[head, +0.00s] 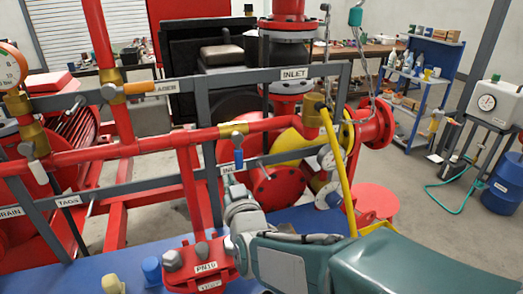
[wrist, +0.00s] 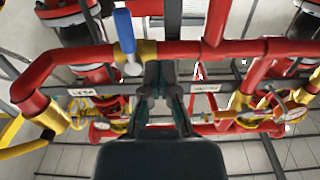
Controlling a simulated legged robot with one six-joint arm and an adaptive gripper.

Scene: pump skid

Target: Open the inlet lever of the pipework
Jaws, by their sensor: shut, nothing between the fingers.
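A red pipe (head: 180,138) runs across the frame, with a brass valve (head: 234,129) on it. Its blue lever (head: 238,155) hangs down, across the pipe; this lever also shows in the wrist view (wrist: 124,28). A label reading INL, partly hidden (head: 228,168), is below it. My gripper (wrist: 156,76) is shut and empty, beside the blue lever's valve, apart from the lever. In the head view its fingertips are hard to make out.
Grey rails (head: 205,105) cross close to the pipe. A red flanged block (head: 195,262) on the blue base (head: 130,272) is beside my wrist. An orange lever (head: 137,87) and a gauge (head: 10,68) are at the left. Open floor lies at the right.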

